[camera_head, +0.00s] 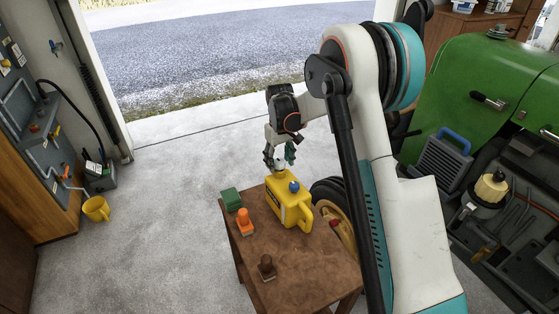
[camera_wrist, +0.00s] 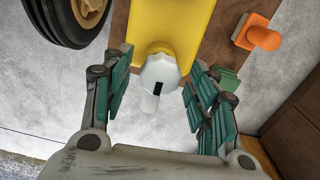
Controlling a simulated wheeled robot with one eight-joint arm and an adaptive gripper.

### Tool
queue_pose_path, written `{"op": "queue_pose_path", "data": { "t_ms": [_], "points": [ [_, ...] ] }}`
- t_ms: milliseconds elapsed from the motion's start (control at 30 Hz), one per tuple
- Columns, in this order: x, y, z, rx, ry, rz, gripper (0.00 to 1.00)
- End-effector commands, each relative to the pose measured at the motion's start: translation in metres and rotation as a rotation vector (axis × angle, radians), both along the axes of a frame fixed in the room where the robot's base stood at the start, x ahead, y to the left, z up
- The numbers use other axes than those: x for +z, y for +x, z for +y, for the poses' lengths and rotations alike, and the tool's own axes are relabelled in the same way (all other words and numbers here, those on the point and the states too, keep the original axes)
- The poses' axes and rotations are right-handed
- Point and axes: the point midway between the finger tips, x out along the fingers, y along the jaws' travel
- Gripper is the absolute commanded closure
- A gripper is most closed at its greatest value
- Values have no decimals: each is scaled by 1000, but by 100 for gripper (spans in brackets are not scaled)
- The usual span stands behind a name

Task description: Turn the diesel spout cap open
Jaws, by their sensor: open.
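A yellow diesel can (camera_head: 288,209) with a handle stands on a small brown wooden table (camera_head: 299,263). A blue cap (camera_head: 294,187) is on its top. At its far end is a white spout cap (camera_wrist: 160,73) with a dark slot and a pale tab pointing toward my wrist. My gripper (camera_head: 279,162) is at that end of the can. In the wrist view my gripper (camera_wrist: 157,82) is open, with its teal-padded fingers on both sides of the white cap and visible gaps beside it. The cap is mostly hidden in the head view.
A green block (camera_head: 231,199), an orange stamp-like piece (camera_head: 244,222) and a brown one (camera_head: 266,267) stand on the table. A wheel (camera_wrist: 66,20) is close beside the can. The green tractor (camera_head: 480,75) is at right.

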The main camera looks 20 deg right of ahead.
Motion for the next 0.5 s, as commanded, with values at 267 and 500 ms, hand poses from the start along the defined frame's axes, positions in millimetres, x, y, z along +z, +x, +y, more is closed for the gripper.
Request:
{"op": "queue_pose_path", "data": {
  "t_ms": [267,500],
  "points": [
    [17,0,0,0,0,0,47],
    [65,0,0,0,0,0,47]
  ]
}}
